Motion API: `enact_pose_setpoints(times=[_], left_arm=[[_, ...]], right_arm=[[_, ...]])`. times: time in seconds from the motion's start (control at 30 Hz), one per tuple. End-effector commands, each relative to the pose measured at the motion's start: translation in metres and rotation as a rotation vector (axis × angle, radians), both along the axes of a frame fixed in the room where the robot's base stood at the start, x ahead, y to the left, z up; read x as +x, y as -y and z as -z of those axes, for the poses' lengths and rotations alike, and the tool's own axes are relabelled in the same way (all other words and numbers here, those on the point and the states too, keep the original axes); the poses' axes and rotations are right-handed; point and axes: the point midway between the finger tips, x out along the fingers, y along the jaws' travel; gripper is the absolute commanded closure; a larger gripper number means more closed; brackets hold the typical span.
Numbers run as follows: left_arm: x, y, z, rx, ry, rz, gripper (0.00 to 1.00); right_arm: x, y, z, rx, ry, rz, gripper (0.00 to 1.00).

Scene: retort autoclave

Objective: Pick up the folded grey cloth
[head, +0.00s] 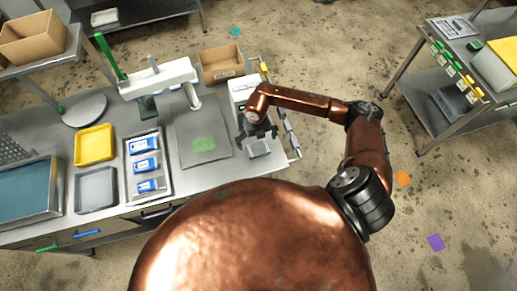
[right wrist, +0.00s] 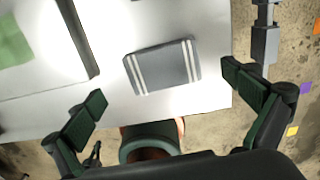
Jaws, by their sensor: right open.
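The folded grey cloth (head: 258,148) lies flat on the right end of the metal table, near its front corner. In the right wrist view the cloth (right wrist: 162,66) is grey with pale stripes near two opposite edges. My right gripper (head: 257,129) is above the table at the far side of the cloth in the head view. In the right wrist view its fingers (right wrist: 165,105) are wide apart and empty, with the cloth beyond and between them, not touched. My left gripper is not in view.
A grey mat with a green square (head: 204,144) lies left of the cloth. A tray (head: 148,166) with blue-white packs, a yellow tray (head: 94,145) and a white-armed device (head: 158,78) stand further left. A metal rail with fittings (head: 290,135) runs along the table's right edge.

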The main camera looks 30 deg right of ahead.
Motion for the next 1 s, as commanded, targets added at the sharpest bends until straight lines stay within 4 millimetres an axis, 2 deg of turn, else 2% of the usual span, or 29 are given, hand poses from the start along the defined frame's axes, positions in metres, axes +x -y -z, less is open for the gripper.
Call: enact_pose_setpoints(times=[0.13,0.3,0.57,1.0], left_arm=[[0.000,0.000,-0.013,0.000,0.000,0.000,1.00],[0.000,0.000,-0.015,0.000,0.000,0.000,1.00],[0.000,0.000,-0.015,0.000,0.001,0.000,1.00],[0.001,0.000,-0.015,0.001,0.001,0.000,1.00]], right_arm=[[0.000,0.005,0.020,0.001,-0.005,0.002,0.00],[0.001,0.005,0.040,0.002,-0.002,0.000,0.00],[0.002,0.005,0.044,0.003,0.000,-0.002,0.00],[0.002,0.005,0.044,0.003,0.000,-0.001,0.29]])
